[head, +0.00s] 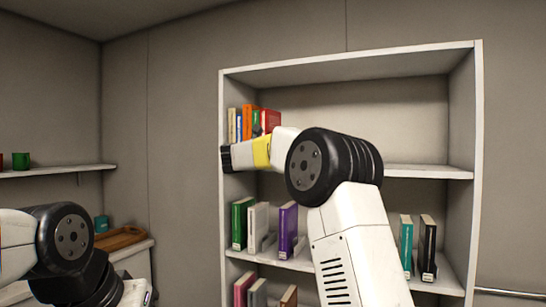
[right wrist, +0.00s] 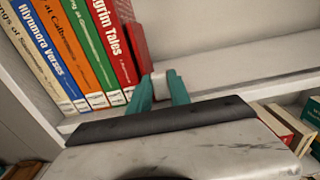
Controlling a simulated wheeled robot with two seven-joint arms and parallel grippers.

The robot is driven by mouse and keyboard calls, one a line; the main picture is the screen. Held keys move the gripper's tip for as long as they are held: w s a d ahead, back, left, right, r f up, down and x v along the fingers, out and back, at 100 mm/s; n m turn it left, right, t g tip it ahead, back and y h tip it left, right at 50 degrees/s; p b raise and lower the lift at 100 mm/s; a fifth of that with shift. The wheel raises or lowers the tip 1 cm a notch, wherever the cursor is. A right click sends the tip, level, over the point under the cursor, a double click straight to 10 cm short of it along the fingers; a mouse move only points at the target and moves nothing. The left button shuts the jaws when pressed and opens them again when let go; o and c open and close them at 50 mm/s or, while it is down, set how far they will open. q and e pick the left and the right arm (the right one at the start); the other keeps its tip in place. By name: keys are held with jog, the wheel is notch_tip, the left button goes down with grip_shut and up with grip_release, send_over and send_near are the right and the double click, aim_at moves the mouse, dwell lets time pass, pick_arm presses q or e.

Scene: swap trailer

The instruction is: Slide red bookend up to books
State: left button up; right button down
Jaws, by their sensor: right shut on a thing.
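A row of several upright books (right wrist: 78,50) stands at the left end of a shelf, with the red "Pilgrim Tales" book (right wrist: 112,42) at its right end. The red bookend (right wrist: 139,46) stands upright just right of that book, with little or no gap visible. My right gripper (right wrist: 162,90), with teal fingers, is at the bookend's near lower edge and shut on it; the exact contact is partly hidden. In the head view the same books (head: 247,122) show above my right forearm, which hides the gripper's fingers. My left arm is at the lower left; its fingers are not visible.
The shelf board (head: 425,171) right of the books is clear. The bookcase's left side wall (head: 224,105) bounds the row. The shelf below holds a green book (head: 239,224), a purple book (head: 287,230) and others. A wall shelf (head: 60,171) is at the left.

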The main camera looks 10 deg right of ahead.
jog(key=shift+w+a, duration=0.1)
jog(key=shift+a, duration=0.1)
jog(key=c, duration=1.2)
grip_release()
jog(key=v, duration=0.7)
jog(key=shift+s+a, duration=0.2)
jog(key=shift+s, duration=0.15)
